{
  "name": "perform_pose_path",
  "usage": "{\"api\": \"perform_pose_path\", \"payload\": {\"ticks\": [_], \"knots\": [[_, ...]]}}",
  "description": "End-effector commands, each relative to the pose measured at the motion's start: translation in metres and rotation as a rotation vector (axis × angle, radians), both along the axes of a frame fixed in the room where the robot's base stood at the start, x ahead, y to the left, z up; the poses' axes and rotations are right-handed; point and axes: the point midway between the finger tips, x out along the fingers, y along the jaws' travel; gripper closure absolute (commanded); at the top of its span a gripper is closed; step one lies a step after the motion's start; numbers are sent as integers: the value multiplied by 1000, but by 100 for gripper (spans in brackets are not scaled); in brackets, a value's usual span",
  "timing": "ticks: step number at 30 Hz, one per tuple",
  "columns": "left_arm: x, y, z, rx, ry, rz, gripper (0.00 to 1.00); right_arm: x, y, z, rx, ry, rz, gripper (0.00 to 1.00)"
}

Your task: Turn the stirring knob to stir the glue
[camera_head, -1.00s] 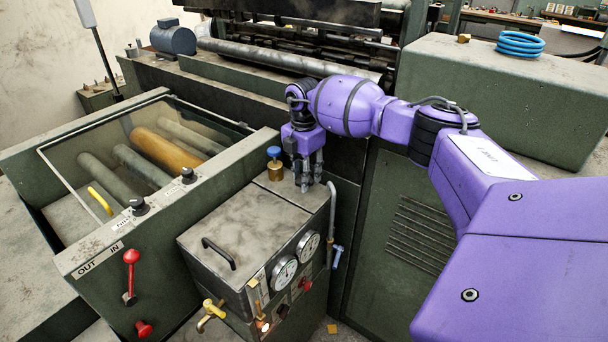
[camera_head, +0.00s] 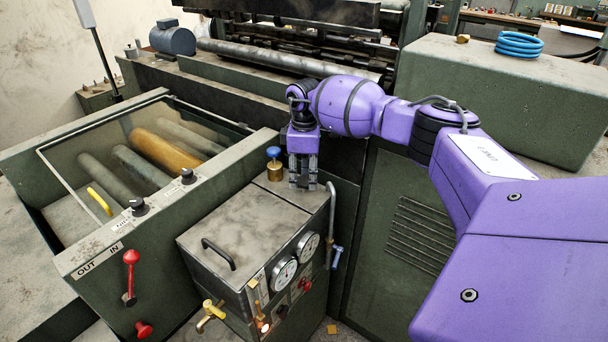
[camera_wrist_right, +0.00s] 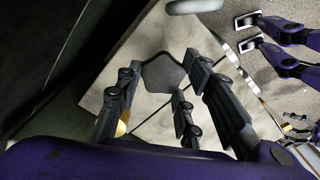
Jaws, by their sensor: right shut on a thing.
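The stirring knob (camera_wrist_right: 162,76) shows in the right wrist view as a dark, lobed knob above the pale lid of the glue box (camera_head: 225,215). My right gripper (camera_head: 303,184) points down at the back right of that lid. Its black fingers stand around the knob and are shut on it. In the head view the fingers hide the knob. I cannot see any glue. My left gripper is not in view in the head camera.
A brass fitting with a blue top (camera_head: 274,154) stands close left of my right gripper. The lid has a black handle (camera_head: 218,252). Two gauges (camera_head: 285,272) are on the box front, and a grey pipe (camera_head: 331,215) runs down its right side. A roller trough (camera_head: 60,255) stands left.

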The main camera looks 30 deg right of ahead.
Motion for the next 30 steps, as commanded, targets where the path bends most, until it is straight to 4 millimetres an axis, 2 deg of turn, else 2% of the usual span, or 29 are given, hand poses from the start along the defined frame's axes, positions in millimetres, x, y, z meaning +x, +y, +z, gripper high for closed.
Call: {"api": "perform_pose_path", "payload": {"ticks": [15,30], "knots": [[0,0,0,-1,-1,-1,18,1,-3,2,1,-8,-408,91],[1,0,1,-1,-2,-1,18,0,-5,4,-2,-10,-532,91]]}}
